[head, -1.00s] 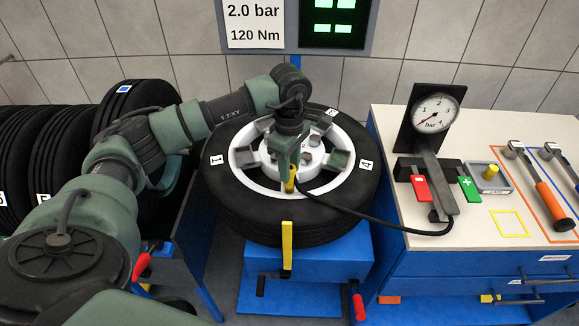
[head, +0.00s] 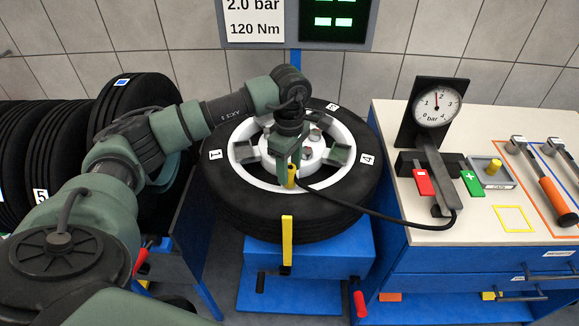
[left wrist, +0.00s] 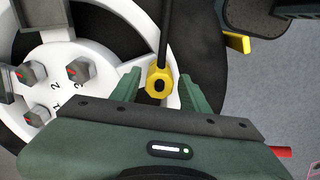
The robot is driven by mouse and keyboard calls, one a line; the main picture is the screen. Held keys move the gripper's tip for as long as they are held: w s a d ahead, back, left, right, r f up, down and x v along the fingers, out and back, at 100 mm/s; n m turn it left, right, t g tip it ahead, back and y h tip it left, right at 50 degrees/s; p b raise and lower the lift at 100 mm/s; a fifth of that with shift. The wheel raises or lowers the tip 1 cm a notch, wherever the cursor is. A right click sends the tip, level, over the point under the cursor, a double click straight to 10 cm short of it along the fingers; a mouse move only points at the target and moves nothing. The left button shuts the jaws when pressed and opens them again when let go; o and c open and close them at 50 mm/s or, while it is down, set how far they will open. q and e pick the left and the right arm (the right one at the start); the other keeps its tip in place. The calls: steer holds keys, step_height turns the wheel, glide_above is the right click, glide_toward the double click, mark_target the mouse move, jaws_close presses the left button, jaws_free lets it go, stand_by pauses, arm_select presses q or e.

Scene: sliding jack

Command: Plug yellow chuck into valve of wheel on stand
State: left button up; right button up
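The wheel (head: 225,201) lies flat on the blue stand, its white rim facing up. The yellow chuck (head: 291,174) stands at the near side of the rim, with a black hose running right to the gauge. The valve is hidden beneath the chuck. My left gripper (head: 289,170) is over the near rim with its fingers on either side of the chuck. In the left wrist view the yellow chuck (left wrist: 158,83) sits between the fingertips, with a gap on each side, so the gripper looks open. My right gripper is not in view.
The pressure gauge (head: 436,104) stands on the workbench at right, its needle pointing up. Red (head: 422,182) and green (head: 472,183) paddles sit below it. A tray with a yellow cap (head: 493,167) and wrenches lie farther right. Spare tyres (head: 125,106) stand at left.

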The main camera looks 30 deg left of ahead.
mark_target(290, 167)
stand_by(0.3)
arm_select(q)
step_height(290, 167, up, 8)
steer(key=shift+f+b, duration=0.15)
steer(key=shift+b, duration=0.7)
